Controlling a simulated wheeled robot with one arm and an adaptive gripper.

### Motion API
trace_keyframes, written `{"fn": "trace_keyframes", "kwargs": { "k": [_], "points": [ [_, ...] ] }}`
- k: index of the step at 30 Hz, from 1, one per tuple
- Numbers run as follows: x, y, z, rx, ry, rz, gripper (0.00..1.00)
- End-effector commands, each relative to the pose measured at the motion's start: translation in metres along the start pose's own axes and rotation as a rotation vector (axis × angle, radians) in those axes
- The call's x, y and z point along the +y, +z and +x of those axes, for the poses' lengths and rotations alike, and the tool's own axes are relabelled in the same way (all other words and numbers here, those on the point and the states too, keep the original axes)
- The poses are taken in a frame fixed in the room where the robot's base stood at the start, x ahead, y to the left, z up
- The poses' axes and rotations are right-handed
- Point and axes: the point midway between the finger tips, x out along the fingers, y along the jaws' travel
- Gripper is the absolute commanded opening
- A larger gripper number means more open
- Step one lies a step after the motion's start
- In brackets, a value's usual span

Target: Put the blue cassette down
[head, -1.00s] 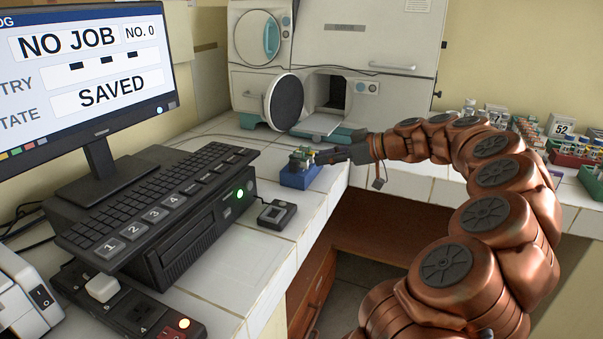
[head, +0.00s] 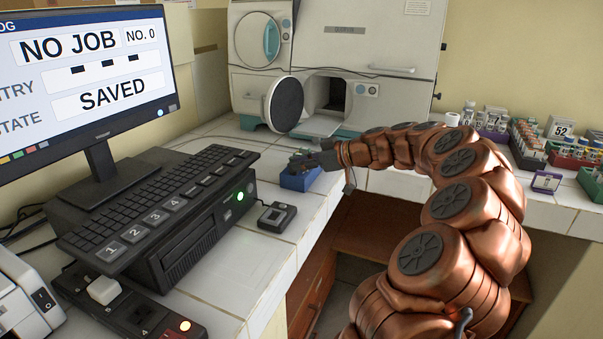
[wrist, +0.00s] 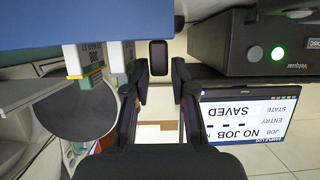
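The blue cassette (head: 299,181) sits on the tiled bench near its front edge, to the right of the keyboard. In the wrist view, which is upside down, its blue side (wrist: 80,22) fills the upper left, with white and green labelled tubes (wrist: 95,75) on it. My gripper (head: 300,163) appears over the cassette in the head view and hides its top.
The incubator (head: 337,45) stands behind, with its small round door (head: 286,104) open. A keyboard (head: 160,200) on a black computer and a small button box (head: 277,216) are to the left. Racks of vials (head: 525,140) and a purple block (head: 547,181) are at right.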

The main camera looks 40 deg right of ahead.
Motion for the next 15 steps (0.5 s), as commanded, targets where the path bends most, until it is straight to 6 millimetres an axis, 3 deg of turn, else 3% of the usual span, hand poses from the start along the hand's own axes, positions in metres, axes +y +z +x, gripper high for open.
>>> {"fn": "trace_keyframes", "kwargs": {
  "k": [6, 15],
  "points": [
    [-0.0002, 0.0001, 0.0, 0.0, -0.001, 0.0, 0.01],
    [-0.0003, 0.0001, 0.0, 0.0, -0.001, 0.0, 0.0]
  ]
}}
